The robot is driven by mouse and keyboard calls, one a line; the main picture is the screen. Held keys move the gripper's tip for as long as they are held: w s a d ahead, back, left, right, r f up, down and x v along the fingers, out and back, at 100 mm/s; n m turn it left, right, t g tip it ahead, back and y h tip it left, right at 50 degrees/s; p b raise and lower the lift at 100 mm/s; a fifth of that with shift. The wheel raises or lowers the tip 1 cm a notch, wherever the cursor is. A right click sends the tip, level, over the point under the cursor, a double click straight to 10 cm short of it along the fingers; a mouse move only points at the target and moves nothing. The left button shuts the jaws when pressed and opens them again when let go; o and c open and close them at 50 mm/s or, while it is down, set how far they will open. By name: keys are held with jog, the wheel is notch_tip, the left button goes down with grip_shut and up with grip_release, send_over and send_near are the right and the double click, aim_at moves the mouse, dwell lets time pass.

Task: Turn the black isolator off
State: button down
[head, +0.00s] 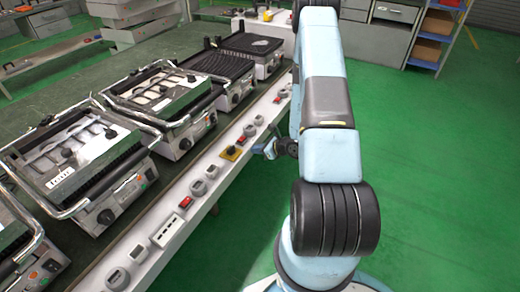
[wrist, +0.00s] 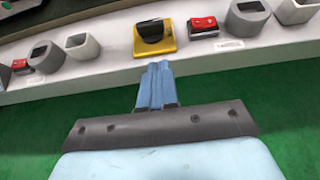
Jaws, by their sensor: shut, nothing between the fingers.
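The black isolator (wrist: 152,31) is a black rotary knob on a yellow base, set on the white front panel. It shows in the upper middle of the wrist view, with its handle lying roughly sideways. In the head view its yellow base (head: 230,154) is at the middle of the panel, left of my gripper (head: 259,149). In the wrist view my gripper (wrist: 159,66) has its blue fingers together and empty. The fingertips point at the isolator's lower edge; I cannot tell whether they touch it.
Red rocker switches (wrist: 203,25) and grey square housings (wrist: 248,18) sit beside the isolator on the panel (wrist: 105,69). Several contact grills (head: 75,165) stand on the bench behind. The green floor (head: 425,140) to the right is clear.

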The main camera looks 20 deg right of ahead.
send_near(234, 148)
jog(key=x, duration=0.5)
jog(key=shift+s+a+f, duration=0.1)
jog(key=shift+s+f, duration=0.05)
jog(key=shift+w+a, duration=0.4)
jog(key=shift+w, duration=0.1)
jog(key=shift+a, duration=0.1)
jog(key=shift+w+n+y, duration=0.15)
jog(key=shift+n+y, duration=0.15)
jog(key=shift+w+d+n+g, duration=0.1)
jog(key=shift+d+n+g, duration=0.1)
jog(key=shift+n+g, duration=0.15)
jog(key=shift+y, duration=0.3)
